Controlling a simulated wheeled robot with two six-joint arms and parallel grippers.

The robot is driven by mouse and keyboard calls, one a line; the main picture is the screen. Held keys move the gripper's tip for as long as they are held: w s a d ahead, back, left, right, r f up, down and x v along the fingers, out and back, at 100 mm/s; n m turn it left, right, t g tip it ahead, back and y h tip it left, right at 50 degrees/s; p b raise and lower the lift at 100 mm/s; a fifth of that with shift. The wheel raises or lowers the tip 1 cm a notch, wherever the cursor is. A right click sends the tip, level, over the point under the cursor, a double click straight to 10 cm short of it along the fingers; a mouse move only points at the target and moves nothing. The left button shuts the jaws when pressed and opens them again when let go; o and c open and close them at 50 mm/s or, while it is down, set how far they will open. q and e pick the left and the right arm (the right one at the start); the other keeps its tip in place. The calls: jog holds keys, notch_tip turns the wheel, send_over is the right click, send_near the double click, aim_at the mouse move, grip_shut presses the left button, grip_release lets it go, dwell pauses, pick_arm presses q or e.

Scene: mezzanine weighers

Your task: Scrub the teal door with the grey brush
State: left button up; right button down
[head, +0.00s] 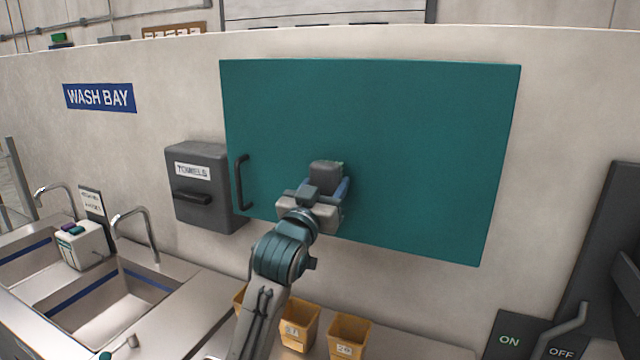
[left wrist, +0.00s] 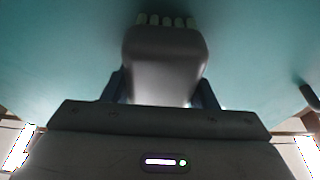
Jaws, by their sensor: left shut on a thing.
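The teal door (head: 390,130) is a large flat panel on the pale wall, with a dark handle (head: 241,183) at its left side. My left gripper (head: 326,188) is in front of the door's lower middle, shut on the grey brush (head: 326,174). In the left wrist view the brush (left wrist: 165,60) sits between the two fingers, its pale bristles pointing at the teal surface (left wrist: 60,60). The bristles are at or very near the door; I cannot tell whether they touch. My right gripper is in neither view.
A grey towel dispenser (head: 205,185) hangs left of the door. Below are a steel sink (head: 110,300) with taps and several yellow bins (head: 348,335). A dark ON/OFF lever unit (head: 600,260) stands at the right. The door front is otherwise clear.

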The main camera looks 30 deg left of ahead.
aim_at(381, 184)
pick_arm(q)
jog(key=d+p, duration=0.1)
jog(key=d, duration=0.3)
jog(key=shift+w+d, duration=0.15)
jog(key=shift+d, duration=1.45)
jog(key=shift+w+d+p, duration=0.1)
jog(key=shift+d+p, duration=0.2)
jog(key=shift+d, duration=1.75)
jog(key=shift+a+f, duration=0.1)
jog(key=shift+a, duration=0.45)
jog(key=shift+s+a, duration=0.2)
jog(key=shift+a, duration=4.05)
jog(key=shift+s+a, duration=0.1)
jog(key=shift+a, duration=1.45)
jog(key=shift+d, duration=0.1)
jog(key=shift+d, duration=0.15)
jog(key=shift+s+d, duration=0.1)
jog(key=shift+s, duration=2.9)
